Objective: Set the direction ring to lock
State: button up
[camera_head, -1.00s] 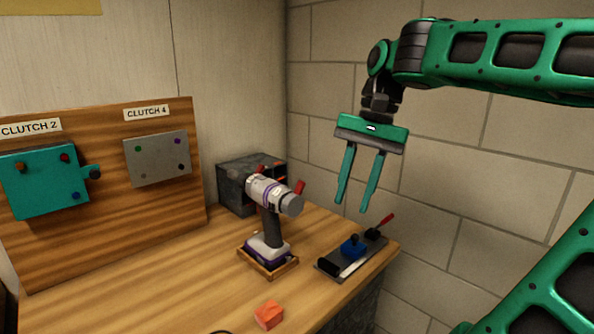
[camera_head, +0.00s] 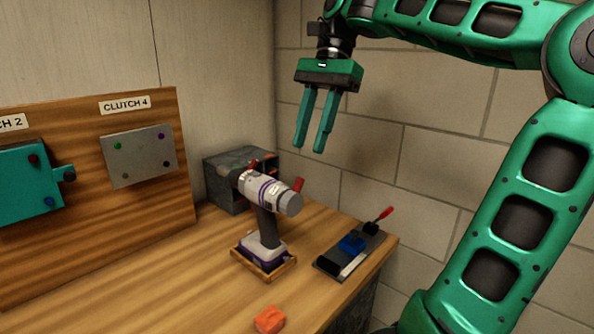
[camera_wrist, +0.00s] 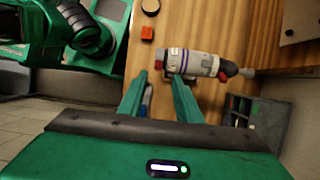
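A white, grey and purple drill (camera_head: 266,190) stands upright in a wooden cradle (camera_head: 262,270) on the workbench. A red tab (camera_head: 298,185) sticks up near its grey front end, and another red part shows further back. Which part is the direction ring, and its setting, I cannot tell. My gripper (camera_head: 310,150) is open and empty, fingers pointing down, above and to the right of the drill and apart from it. In the wrist view the drill (camera_wrist: 195,62) lies beyond the fingertips, to their right.
A dark fixture with a blue block (camera_head: 351,243) and a red-handled lever sits right of the drill. An orange block (camera_head: 269,319) lies at the front. A dark open box (camera_head: 228,184) stands behind the drill. A wooden board (camera_head: 80,215) with clutch plates stands left.

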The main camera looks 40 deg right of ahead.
aim_at(294, 196)
jog(key=x, duration=0.7)
jog(key=shift+f, duration=0.15)
jog(key=shift+s, duration=0.1)
grip_shut()
